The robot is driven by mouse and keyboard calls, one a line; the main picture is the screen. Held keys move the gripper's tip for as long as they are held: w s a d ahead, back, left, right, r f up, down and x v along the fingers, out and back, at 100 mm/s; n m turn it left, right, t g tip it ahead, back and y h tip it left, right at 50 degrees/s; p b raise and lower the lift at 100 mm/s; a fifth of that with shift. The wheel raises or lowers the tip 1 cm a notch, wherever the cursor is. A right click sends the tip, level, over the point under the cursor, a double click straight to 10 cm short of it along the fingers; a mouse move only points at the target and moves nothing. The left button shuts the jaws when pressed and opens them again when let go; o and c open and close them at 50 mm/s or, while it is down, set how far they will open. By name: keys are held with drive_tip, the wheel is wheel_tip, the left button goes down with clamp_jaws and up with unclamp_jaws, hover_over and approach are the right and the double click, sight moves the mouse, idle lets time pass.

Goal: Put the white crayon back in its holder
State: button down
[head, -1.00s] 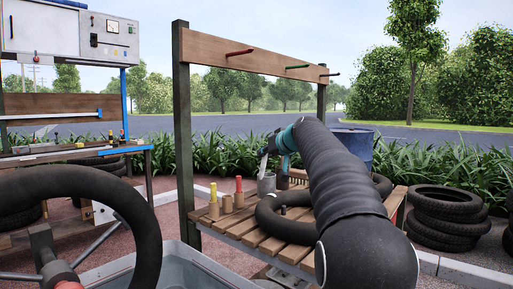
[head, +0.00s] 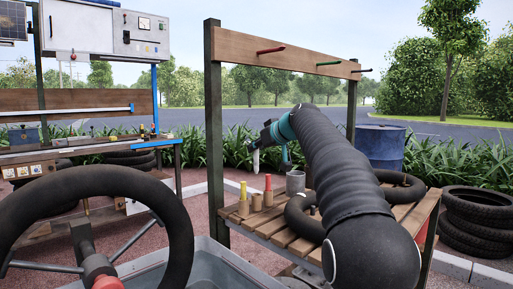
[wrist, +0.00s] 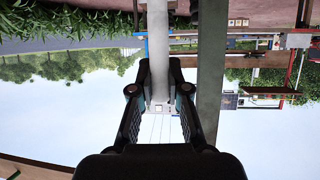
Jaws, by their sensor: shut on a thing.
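The white crayon (head: 256,161) is in my gripper (head: 262,144), tip down and nearly upright in the head view. It also shows as a pale shaft (wrist: 158,50) between the two fingers in the wrist view. It hangs in the air, apart from the bench and above the row of wooden holders. The middle holder (head: 256,203) shows no crayon in it. The yellow crayon (head: 243,188) stands in the holder to its left. The red crayon (head: 268,182) stands in the holder to its right. The fingertips are small in the head view.
The slatted bench (head: 276,235) also bears a grey cup (head: 295,182) and a black inner tube (head: 300,212). A green-grey post (head: 214,130) rises left of the holders, with a pegged board (head: 290,60) above. A blue barrel (head: 381,145) stands behind.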

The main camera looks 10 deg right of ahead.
sight(258, 166)
drive_tip(key=shift+f+b, duration=2.55)
drive_tip(key=shift+f, duration=0.35)
drive_tip(key=shift+f+b, duration=2.5)
drive_tip(key=shift+f, duration=0.15)
drive_tip(key=shift+r, duration=0.25)
drive_tip(key=shift+r+p, duration=2.1)
drive_tip(key=shift+f, duration=0.1)
